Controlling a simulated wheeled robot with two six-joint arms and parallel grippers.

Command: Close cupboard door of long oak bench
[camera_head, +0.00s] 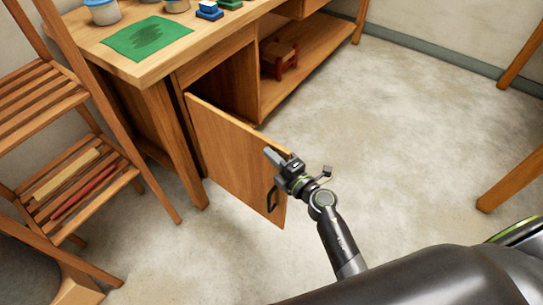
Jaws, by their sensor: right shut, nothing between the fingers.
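The long oak bench (95,38) stands at the upper left. Its cupboard door (225,145) is swung wide open toward me, hinged at its left edge, and the cupboard inside (232,85) shows. A dark handle (272,199) sits near the door's free edge. My right gripper (274,157) is shut and empty at the upper corner of the door's free edge. It overlaps the door in the picture; I cannot tell if it touches. My left gripper is not in view.
A slatted wooden rack (90,188) stands left of the bench. A green mat (147,38), pots and blue blocks (209,10) are on the bench top. A small red-brown wooden item (279,58) lies on the open lower shelf. Concrete floor right of the door is clear.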

